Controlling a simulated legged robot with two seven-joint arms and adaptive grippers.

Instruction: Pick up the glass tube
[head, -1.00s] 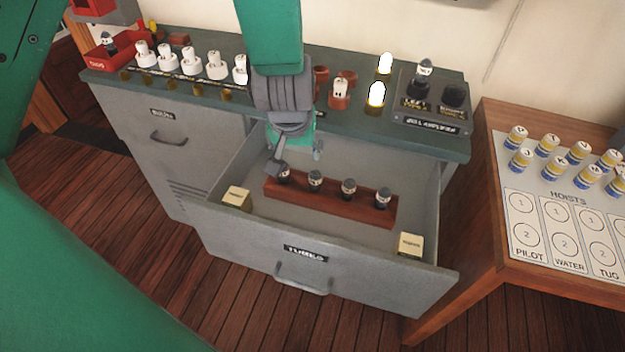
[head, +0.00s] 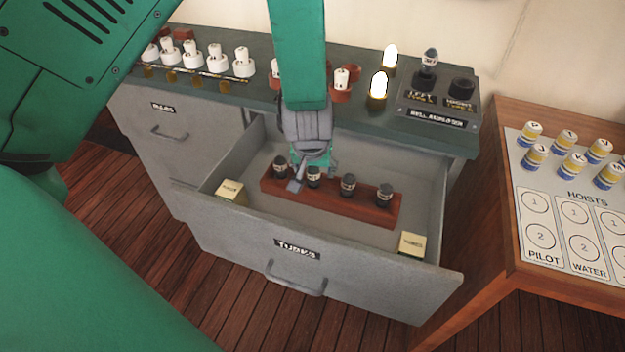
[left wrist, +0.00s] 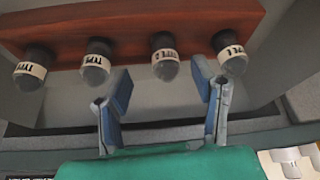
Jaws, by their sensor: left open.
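Several dark-based glass tubes with clear tops and white label bands stand upright in a red-brown wooden rack (head: 336,204) inside the open drawer. My left gripper (head: 311,174) is open and empty, reaching down from above at the second tube from the left (head: 314,180). In the left wrist view this tube (left wrist: 164,66) lies in line with the gap between the open fingers (left wrist: 165,88), its top just beyond the fingertips. The tube nearest the right finger (left wrist: 231,60) is close to that fingertip; I cannot tell whether they touch. My right gripper is not in view.
The drawer (head: 300,258) labelled TUBES has small cream boxes (head: 230,191) (head: 412,243) in its front corners. The cabinet top (head: 440,133) behind holds white bulbs, two lit lamps and a bell amplifier (head: 437,110) with one tube. A wooden hoists table (head: 470,200) stands right.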

